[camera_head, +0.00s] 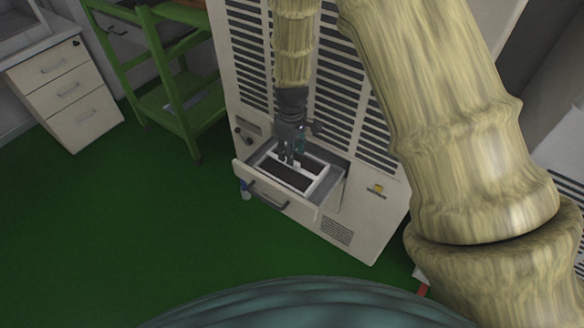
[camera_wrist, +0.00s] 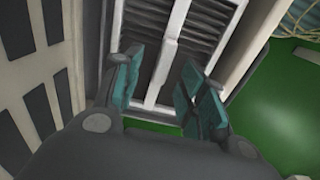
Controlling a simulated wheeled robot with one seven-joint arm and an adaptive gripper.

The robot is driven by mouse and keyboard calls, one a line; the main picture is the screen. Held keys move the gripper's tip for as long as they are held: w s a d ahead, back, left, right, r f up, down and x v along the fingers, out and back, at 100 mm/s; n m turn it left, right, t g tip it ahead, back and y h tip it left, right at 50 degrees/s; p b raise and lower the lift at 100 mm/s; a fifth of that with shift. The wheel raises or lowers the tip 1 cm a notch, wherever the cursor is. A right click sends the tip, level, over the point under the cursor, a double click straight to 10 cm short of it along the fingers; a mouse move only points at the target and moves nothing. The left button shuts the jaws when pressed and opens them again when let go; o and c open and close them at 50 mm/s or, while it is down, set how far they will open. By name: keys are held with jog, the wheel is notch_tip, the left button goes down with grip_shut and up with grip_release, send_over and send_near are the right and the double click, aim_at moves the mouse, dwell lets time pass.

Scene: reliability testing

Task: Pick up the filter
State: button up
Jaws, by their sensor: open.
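The filter (camera_head: 311,185) has a white frame with dark panels and lies in an open drawer (camera_head: 325,210) low on the large vented machine. It also shows in the wrist view, where its white frame (camera_wrist: 171,52) and dark slats lie beyond my fingertips. My gripper (camera_head: 289,160) points down over the drawer, above the filter's far left part. In the wrist view my gripper (camera_wrist: 158,82) has its teal finger pads spread apart, with the white middle bar between them. Nothing is clearly held. I cannot tell whether the fingers touch the filter.
The machine (camera_head: 375,215) rises right behind the drawer. A green shelf rack (camera_head: 180,120) stands to its left, and a white drawer cabinet (camera_head: 68,92) is farther left. A small bottle (camera_head: 245,189) shows by the drawer's left front. The green floor (camera_head: 120,230) in front is clear.

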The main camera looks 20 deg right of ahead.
aim_at(307, 172)
jog(key=shift+s+a+f, duration=0.1)
jog(key=shift+s+f, duration=0.05)
jog(key=shift+f, duration=0.8)
jog(key=shift+s+f, duration=0.1)
jog(key=shift+f, duration=0.8)
grip_shut()
jog(key=shift+r, duration=0.15)
